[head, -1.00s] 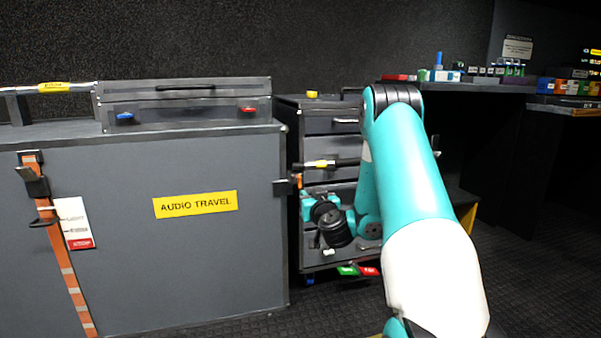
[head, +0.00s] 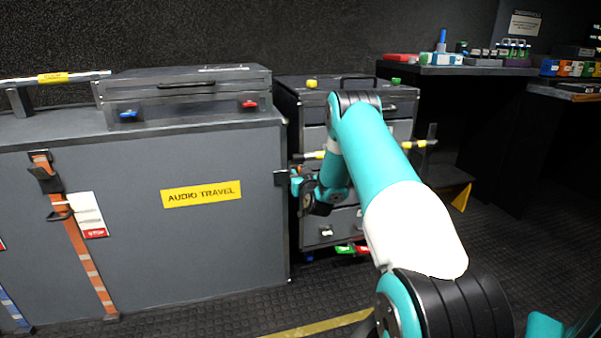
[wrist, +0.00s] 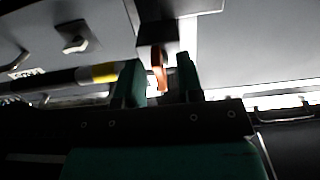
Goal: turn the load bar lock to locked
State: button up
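The load bar (head: 433,142), with yellow bands, runs across the front of the drawer cabinet; my arm covers its middle in the head view. In the wrist view the bar (wrist: 62,77) ends by a dark bracket (wrist: 157,31). An orange lever (wrist: 158,66), seemingly the load bar lock, hangs from that bracket. My gripper (wrist: 160,82) is open, with one green finger on each side of the lever. I cannot tell whether they touch it. In the head view my gripper (head: 296,184) is at the bar's left end, and the lever is mostly hidden.
A large grey case (head: 150,245) labelled AUDIO TRAVEL stands close on the left, with an orange strap (head: 85,250). The drawer cabinet (head: 345,225) is behind my arm. Desks with small items (head: 470,68) are at the back right.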

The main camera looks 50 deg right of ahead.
grip_shut()
jog(key=shift+m, duration=0.3)
jog(key=m+p, duration=0.1)
jog(key=m, duration=0.2)
jog(key=shift+r+m+p, duration=0.1)
jog(key=shift+m+p, duration=0.2)
jog(key=m+p, duration=0.2)
jog(key=m, duration=0.2)
jog(key=m+p, duration=0.2)
jog(key=m, duration=0.3)
jog(key=m+p, duration=0.2)
jog(key=m, duration=0.2)
jog(key=shift+m+p, duration=0.3)
jog(key=shift+m, duration=0.1)
